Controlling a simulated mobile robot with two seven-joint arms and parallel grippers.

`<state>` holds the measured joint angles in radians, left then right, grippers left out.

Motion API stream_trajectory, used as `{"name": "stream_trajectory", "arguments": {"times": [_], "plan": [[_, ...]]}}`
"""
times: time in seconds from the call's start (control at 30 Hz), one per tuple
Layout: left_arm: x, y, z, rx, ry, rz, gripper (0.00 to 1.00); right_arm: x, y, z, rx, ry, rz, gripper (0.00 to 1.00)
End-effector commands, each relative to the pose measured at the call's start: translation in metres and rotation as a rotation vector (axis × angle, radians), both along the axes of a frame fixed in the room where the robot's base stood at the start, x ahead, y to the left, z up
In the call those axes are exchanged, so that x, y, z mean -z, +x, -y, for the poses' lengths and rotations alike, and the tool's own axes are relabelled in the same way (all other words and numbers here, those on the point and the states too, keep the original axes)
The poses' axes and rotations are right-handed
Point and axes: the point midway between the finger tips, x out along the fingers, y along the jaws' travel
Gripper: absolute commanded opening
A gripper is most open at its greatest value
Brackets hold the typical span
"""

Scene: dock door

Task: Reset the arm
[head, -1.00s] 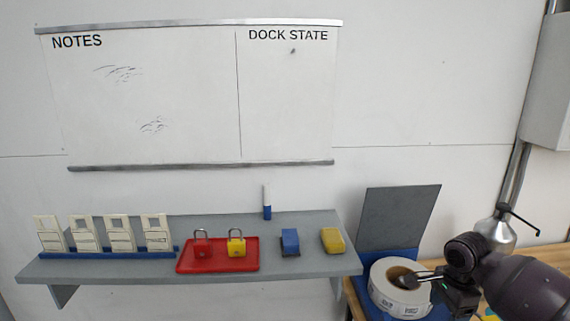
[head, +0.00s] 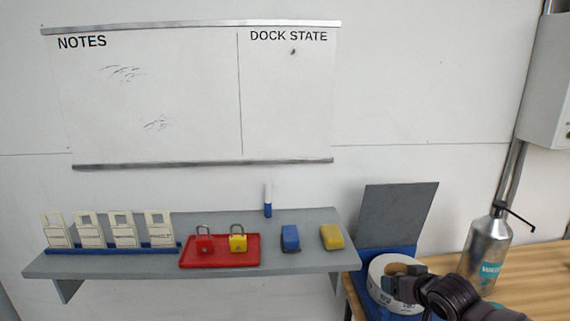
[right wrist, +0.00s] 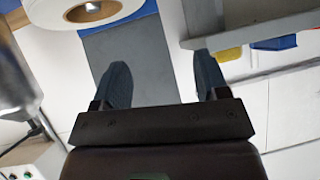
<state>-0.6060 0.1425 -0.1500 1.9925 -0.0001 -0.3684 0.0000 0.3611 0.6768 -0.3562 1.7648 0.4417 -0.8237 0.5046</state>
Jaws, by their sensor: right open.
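My right arm comes in from the lower right of the head view. Its gripper (head: 402,284) is in front of the white label roll (head: 378,268) and covers part of it. In the right wrist view my right gripper (right wrist: 162,80) is open, with its two dark fingers apart and nothing between them. A grey panel lies beyond the fingers there, and the label roll (right wrist: 85,10) is at the top left. I cannot tell whether the gripper touches the roll. My left gripper is not in view.
A grey shelf (head: 330,262) holds white tags in a blue rack, a red tray (head: 220,263) with two padlocks, a marker and blue and yellow blocks. A metal bottle (head: 484,255) stands on the wooden table (head: 530,270). A whiteboard (head: 190,100) hangs above.

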Motion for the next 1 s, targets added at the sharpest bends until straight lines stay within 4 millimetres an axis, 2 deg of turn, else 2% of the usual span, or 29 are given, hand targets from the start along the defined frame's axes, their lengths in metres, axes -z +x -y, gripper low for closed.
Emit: {"name": "stream_trajectory", "arguments": {"times": [0.03, 0.2, 0.43, 0.57, 0.8, 0.9, 1.0], "plan": [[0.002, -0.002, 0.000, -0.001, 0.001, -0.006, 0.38, 0.013, -0.014, -0.009, -0.046, -0.034, 0.058, 0.68], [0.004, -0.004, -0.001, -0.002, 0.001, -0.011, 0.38, 0.037, -0.057, -0.024, -0.137, -0.166, 0.241, 0.68], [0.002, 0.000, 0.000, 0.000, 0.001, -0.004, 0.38, 0.075, -0.128, -0.025, -0.122, -0.268, 0.339, 0.68], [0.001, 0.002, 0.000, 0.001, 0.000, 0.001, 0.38, 0.100, -0.173, -0.020, -0.065, -0.271, 0.316, 0.68], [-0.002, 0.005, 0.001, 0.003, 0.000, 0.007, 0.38, 0.155, -0.264, -0.007, 0.064, -0.224, 0.153, 0.68], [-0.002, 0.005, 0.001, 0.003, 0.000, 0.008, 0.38, 0.175, -0.297, -0.004, 0.101, -0.206, 0.085, 0.68], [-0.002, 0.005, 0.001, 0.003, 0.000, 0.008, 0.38, 0.187, -0.320, -0.004, 0.120, -0.196, 0.039, 0.68]]}}
